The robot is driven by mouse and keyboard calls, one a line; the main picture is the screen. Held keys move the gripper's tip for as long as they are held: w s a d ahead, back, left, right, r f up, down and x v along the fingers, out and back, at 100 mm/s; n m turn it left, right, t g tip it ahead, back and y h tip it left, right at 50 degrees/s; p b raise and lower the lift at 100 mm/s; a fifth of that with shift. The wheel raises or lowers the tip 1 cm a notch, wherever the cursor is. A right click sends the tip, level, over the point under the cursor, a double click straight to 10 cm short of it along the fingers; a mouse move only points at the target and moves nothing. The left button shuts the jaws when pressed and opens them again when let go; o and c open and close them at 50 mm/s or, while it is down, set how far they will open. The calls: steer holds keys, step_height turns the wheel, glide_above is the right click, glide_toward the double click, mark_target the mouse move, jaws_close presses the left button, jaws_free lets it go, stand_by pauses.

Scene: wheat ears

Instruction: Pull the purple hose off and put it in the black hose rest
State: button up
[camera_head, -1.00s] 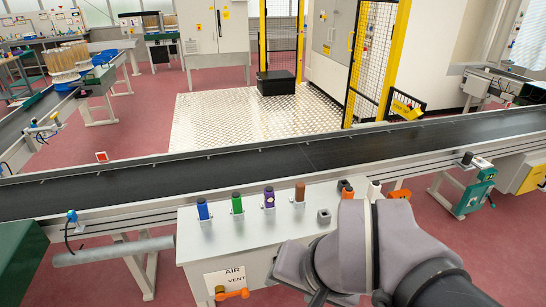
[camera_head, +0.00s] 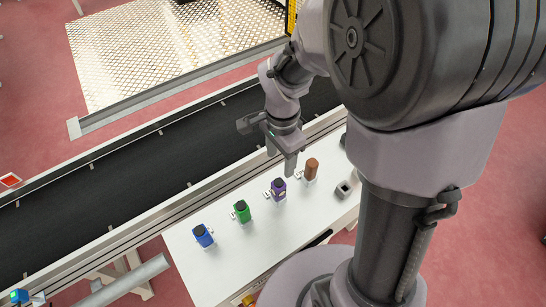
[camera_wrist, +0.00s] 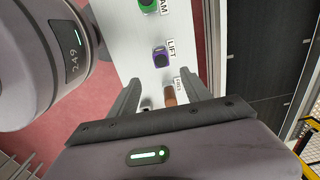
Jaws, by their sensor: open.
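The purple hose end (camera_head: 278,188) stands upright in its fitting on the white bench top, between a green and a brown one. In the wrist view the purple hose end (camera_wrist: 159,56) is beside a label reading LIFT. My gripper (camera_head: 268,145) is open and empty, above the bench's far edge, with one finger in front of the space near the purple and brown hose ends. In the wrist view my gripper (camera_wrist: 161,77) has its fingers apart, with the purple hose end beyond their tips. A dark square holder with an opening, apparently the black hose rest (camera_head: 344,188), sits right of the brown one.
Blue (camera_head: 203,235), green (camera_head: 242,210) and brown (camera_head: 311,168) hose ends stand in the same row. The black conveyor (camera_head: 60,165) runs behind the bench (camera_head: 225,265). My arm hides the bench's right end.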

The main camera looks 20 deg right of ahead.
mark_target(279, 183)
step_height(279, 183, down, 16)
steer(key=b, duration=0.6)
steer(key=shift+w+f, duration=0.15)
steer(key=shift+f, duration=0.1)
steer(key=shift+c, duration=0.3)
jaws_close()
steer(key=c, duration=0.8)
jaws_free()
jaws_close()
steer(key=shift+r, duration=0.2)
steer(key=shift+r+p, duration=0.3)
steer(key=shift+r, duration=0.05)
